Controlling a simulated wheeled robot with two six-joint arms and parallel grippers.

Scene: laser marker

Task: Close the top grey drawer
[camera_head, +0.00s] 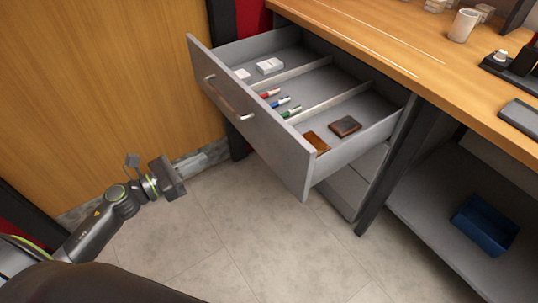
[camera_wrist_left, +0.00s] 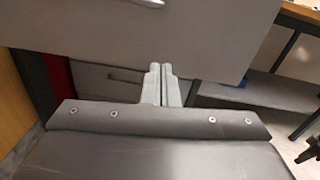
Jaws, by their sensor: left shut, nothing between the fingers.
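The top grey drawer (camera_head: 262,130) is pulled far out from under the wooden worktop in the head view. Its front panel carries a long bar handle (camera_head: 228,98) and faces left towards my left arm. In the left wrist view the drawer front (camera_wrist_left: 215,40) fills the upper part, with a bit of the handle (camera_wrist_left: 150,3) at the top edge. My left gripper (camera_head: 190,166) is shut and empty, to the left of the drawer front. In the left wrist view its fingertips (camera_wrist_left: 160,68) overlap the lower part of the panel; I cannot tell whether they touch it. My right gripper is not in view.
The open drawer holds white boxes (camera_head: 269,66), several markers (camera_head: 282,103) and a brown wallet (camera_head: 344,126) between dividers. Lower drawers (camera_head: 346,186) sit beneath it. A blue bin (camera_head: 485,224) stands on the shelf at right. The floor (camera_head: 250,235) before the drawer is clear.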

